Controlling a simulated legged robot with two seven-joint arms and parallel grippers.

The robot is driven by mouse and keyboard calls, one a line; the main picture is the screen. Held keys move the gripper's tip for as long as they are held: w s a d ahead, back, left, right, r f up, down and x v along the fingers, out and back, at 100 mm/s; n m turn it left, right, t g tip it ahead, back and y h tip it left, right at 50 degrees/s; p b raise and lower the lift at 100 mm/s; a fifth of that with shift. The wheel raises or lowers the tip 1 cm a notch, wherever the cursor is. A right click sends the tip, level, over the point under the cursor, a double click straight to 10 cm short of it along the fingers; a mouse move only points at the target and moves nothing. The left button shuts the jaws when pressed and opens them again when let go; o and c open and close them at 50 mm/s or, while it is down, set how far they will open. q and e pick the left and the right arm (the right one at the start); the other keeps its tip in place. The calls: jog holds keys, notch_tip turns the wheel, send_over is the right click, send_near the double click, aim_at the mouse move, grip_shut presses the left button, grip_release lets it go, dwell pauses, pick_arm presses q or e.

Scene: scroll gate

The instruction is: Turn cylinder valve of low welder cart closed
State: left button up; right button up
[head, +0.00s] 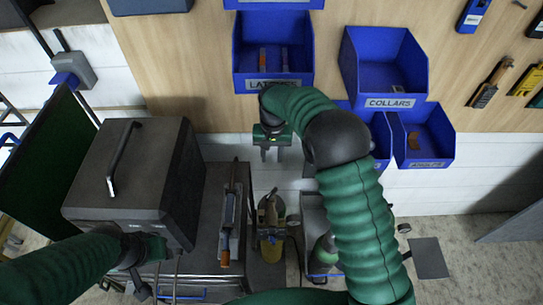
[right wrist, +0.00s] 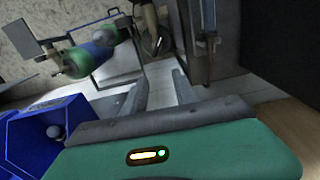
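The welder is a dark grey box (head: 135,175) with a top handle, at the left of the head view. Right of it stands a gas cylinder (head: 272,248) with a yellowish body; its valve and fittings (head: 270,208) sit on top. My right gripper (head: 272,156) points down above and behind the valve, apart from it. In the right wrist view its two fingers (right wrist: 160,90) are spread with nothing between them. The valve fittings (right wrist: 150,25) seem to show past the fingertips, small and unclear. My left gripper (head: 138,282) is low at the left, mostly hidden by its wrist.
Blue bins (head: 273,82) hang on the wooden wall behind my right gripper; a bin also shows close by in the right wrist view (right wrist: 25,140). A torch-like tool (head: 230,215) lies between welder and cylinder.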

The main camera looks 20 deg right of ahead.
jog(key=shift+r, duration=0.1)
dwell(0.3)
notch_tip(320, 180, up, 8)
jog(key=p, duration=0.5)
jog(key=shift+p, duration=0.4)
jog(key=shift+o, duration=0.5)
